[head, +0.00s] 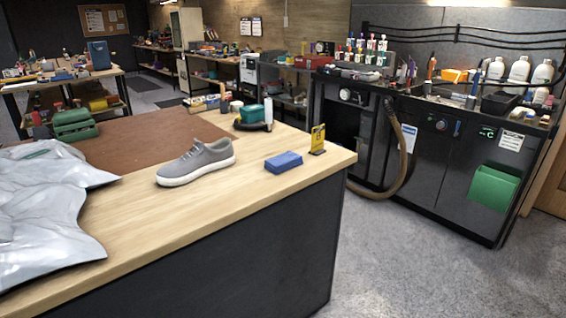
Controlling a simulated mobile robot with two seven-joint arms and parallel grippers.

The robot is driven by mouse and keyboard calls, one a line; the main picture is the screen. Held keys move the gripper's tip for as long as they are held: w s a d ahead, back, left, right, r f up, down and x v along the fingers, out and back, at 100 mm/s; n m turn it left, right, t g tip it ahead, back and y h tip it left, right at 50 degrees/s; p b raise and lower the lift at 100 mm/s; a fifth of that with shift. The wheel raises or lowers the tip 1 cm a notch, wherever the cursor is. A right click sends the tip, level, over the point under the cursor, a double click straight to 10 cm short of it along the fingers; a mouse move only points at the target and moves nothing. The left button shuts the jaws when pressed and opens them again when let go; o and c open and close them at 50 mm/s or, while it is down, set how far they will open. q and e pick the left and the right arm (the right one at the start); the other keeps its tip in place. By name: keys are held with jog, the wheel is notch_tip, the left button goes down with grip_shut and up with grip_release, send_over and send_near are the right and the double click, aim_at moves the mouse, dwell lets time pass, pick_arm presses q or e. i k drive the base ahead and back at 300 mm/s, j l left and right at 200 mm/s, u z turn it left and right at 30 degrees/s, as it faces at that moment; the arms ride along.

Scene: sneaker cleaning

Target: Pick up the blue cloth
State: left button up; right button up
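The blue cloth (283,161) lies as a small folded block on the wooden tabletop, near the table's right front edge. It sits to the right of a grey sneaker (196,162) with a white sole, with a gap between them. Nothing covers the cloth. Neither of my grippers shows in the head view.
A small yellow upright item (317,139) stands just right of the cloth. A green and white device (254,116) is behind it. Silvery plastic bags (45,215) cover the table's left side. The wood in front of the sneaker is clear. A dark workbench (430,130) stands beyond a floor gap.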

aim_at(277, 164)
jog(key=k+j+z, duration=0.1)
jog(key=j+z, duration=0.15)
jog(key=k+j+z, duration=0.25)
jog(key=j, duration=0.15)
jog(key=i+l+z, duration=0.1)
jog(key=z, duration=0.35)
jog(key=i+l+z, duration=0.15)
jog(key=z, duration=0.3)
jog(key=i+z, duration=0.1)
jog(key=z, duration=0.35)
jog(key=i+z, duration=0.15)
jog(key=z, duration=0.35)
jog(key=k, duration=0.6)
jog(key=i+j+z, duration=0.15)
jog(key=z, duration=0.25)
jog(key=i+j+z, duration=0.1)
jog(key=z, duration=0.35)
jog(key=i+j+z, duration=0.15)
jog(key=j, duration=0.35)
jog(key=j+z, duration=0.2)
jog(key=j, duration=0.3)
